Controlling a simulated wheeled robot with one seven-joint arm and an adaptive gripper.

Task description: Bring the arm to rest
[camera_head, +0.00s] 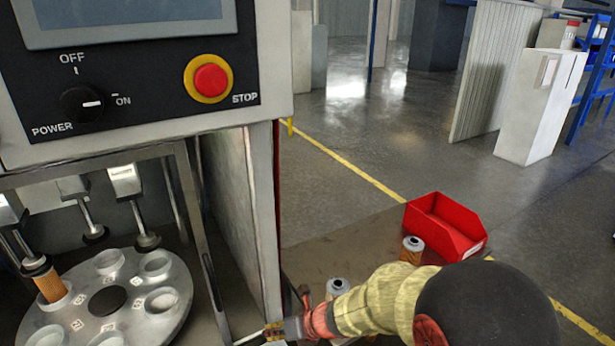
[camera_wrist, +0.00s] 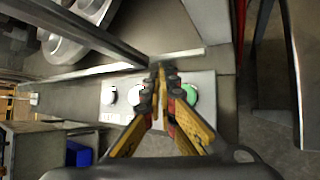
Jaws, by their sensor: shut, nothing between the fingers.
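My gripper (camera_head: 262,336) is at the bottom of the head view, in front of the machine's lower right corner. My arm reaches it from the lower right. In the wrist view my gripper (camera_wrist: 162,82) has its yellow and black fingers together with nothing between them. I cannot tell whether the fingers touch the panel.
The machine's round plate (camera_head: 108,300) has several cups; an orange cartridge (camera_head: 50,285) stands in one. Right of the machine are two more cartridges (camera_head: 411,250) (camera_head: 337,286), the nearer partly hidden by my arm, and a red bin (camera_head: 470,246). Open floor lies beyond.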

